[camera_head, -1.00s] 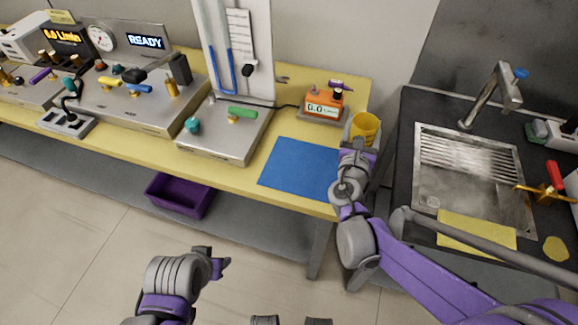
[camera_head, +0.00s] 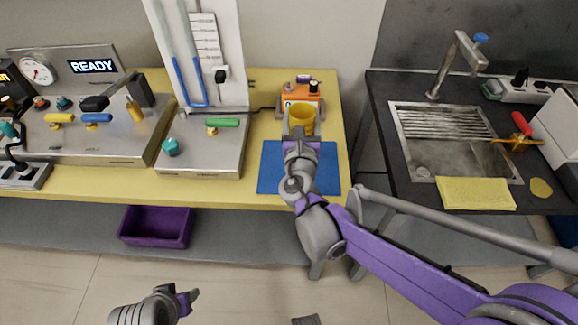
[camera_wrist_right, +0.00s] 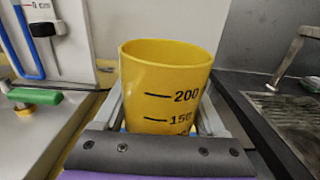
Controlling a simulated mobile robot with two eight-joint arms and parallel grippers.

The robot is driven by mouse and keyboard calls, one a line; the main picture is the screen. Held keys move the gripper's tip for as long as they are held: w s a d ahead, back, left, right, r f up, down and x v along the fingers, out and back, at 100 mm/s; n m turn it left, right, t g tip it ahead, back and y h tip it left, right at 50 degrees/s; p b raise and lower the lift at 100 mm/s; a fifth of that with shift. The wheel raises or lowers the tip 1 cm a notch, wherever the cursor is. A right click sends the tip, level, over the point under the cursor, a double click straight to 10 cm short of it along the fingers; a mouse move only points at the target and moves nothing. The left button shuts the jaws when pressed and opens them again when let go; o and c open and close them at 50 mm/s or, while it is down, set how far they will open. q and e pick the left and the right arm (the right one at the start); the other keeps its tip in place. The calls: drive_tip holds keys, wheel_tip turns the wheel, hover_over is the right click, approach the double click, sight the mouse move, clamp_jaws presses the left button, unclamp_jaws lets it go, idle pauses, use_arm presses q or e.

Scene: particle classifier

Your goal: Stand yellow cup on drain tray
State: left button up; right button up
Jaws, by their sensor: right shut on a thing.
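The yellow cup (camera_head: 301,119) is upright at the back of the blue mat, in front of the orange scale. My right gripper (camera_head: 300,137) is shut on it. In the right wrist view the cup (camera_wrist_right: 165,90) sits between the fingers, with its 200 and 150 marks facing the camera and its lower part hidden. I cannot tell its height above the table. The ribbed steel drain tray (camera_head: 446,118) is at the back of the sink on the dark counter, with nothing on it. My left gripper (camera_head: 186,303) is low at the front, away from everything; its jaws are unclear.
The blue mat (camera_head: 265,170) lies on the yellow table. The orange scale (camera_head: 300,96) stands behind the cup. A gap separates table and counter. The tap (camera_head: 460,60) rises behind the drain tray; a yellow cloth (camera_head: 475,194) and a red-handled brass tool (camera_head: 520,132) lie nearby.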

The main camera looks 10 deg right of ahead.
wheel_tip(320, 180, down, 6)
drive_tip(key=shift+f+b, duration=0.1)
drive_tip(key=shift+b, duration=0.9)
drive_tip(key=shift+f+b, duration=0.6)
drive_tip(key=shift+f, duration=1.3)
drive_tip(key=shift+f, duration=0.1)
drive_tip(key=shift+f, duration=0.15)
drive_tip(key=o, duration=1.5)
